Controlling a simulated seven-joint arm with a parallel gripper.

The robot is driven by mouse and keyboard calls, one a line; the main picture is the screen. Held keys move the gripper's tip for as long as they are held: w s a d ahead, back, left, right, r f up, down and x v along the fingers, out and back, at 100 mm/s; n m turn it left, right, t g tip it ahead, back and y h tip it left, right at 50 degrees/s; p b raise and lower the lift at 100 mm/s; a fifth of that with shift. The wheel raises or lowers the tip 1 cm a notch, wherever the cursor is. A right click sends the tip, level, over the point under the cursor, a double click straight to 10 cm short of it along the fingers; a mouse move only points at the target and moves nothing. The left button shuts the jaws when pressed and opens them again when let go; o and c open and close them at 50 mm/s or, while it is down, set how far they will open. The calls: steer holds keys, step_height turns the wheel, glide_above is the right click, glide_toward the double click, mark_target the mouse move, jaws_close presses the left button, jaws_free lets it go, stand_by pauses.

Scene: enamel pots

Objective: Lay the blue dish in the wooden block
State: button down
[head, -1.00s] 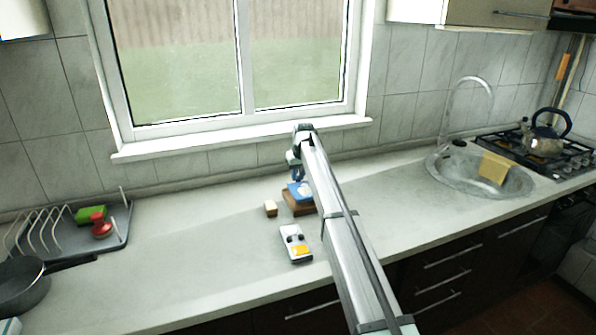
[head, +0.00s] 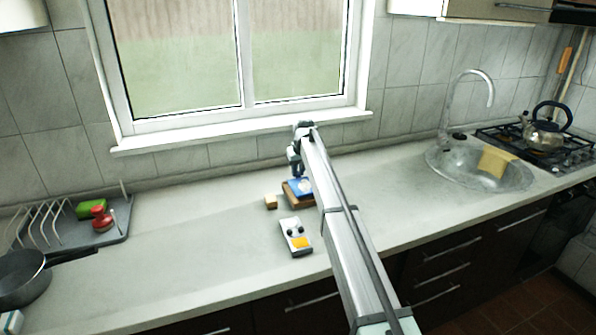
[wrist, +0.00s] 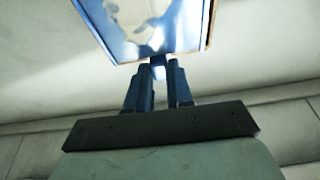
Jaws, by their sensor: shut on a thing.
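The blue dish (head: 304,186), with a pale patch in its middle, is at the wooden block (head: 289,199) in the head view. In the wrist view the blue dish (wrist: 125,42) fills the top, with a thin brown edge of the block (wrist: 211,22) along its right side. My gripper (head: 297,176) is at the dish's far left side; in the wrist view my gripper (wrist: 158,62) is shut on the dish's near edge. My arm hides the block's right part. I cannot tell whether the dish rests fully on the block.
A small tan block (head: 270,202) stands just left of the wooden block. A white and grey device with an orange patch (head: 296,237) lies in front. A grey tray (head: 118,232) with a rack, and a pan (head: 22,278), are far left. The sink (head: 465,168) is right. Counter between is clear.

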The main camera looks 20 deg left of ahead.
steer(key=shift+f, duration=0.85)
stand_by(0.9)
steer(key=c, duration=0.9)
jaws_free()
